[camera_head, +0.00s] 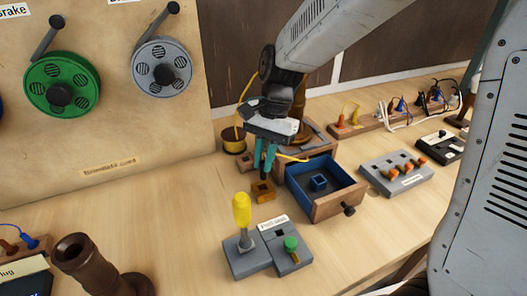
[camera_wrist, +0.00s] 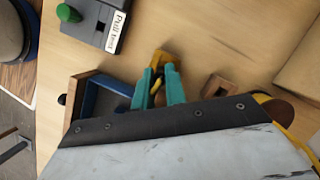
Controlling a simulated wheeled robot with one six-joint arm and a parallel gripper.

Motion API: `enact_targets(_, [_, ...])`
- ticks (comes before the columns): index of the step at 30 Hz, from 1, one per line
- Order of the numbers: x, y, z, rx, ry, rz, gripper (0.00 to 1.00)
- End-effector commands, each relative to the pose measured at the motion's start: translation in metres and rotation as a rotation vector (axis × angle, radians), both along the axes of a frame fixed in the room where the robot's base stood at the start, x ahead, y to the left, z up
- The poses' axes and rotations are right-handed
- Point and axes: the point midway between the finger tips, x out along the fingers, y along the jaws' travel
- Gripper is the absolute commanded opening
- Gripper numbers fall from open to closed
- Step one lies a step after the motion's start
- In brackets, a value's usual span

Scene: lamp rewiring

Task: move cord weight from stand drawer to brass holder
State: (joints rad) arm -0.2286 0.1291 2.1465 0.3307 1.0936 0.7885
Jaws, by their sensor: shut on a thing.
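My gripper (camera_head: 264,170), with teal fingers, points down above the small brass holder (camera_head: 263,192) on the table. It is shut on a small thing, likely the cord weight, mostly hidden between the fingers. In the wrist view my gripper (camera_wrist: 158,74) has its fingertips close to or over the yellow brass holder (camera_wrist: 160,57). I cannot tell whether the held thing touches the holder. The stand drawer (camera_head: 338,206) is pulled open, right of my gripper. It has a blue lining and a small blue socket (camera_head: 319,182) inside. The drawer's blue wall (camera_wrist: 92,98) shows in the wrist view.
A yellow cord (camera_head: 292,158) passes by the fingers; a spool (camera_head: 233,139) stands behind left. A small brown block (camera_wrist: 216,87) lies beside the holder. A grey switch box with a yellow lever (camera_head: 242,215) stands in front. Table at front left is partly clear.

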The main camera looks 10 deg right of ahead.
Motion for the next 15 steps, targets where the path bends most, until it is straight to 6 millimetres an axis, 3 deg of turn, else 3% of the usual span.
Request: enact_targets(15, [-0.001,0.001,-0.037,0.0,0.002,0.003,0.0])
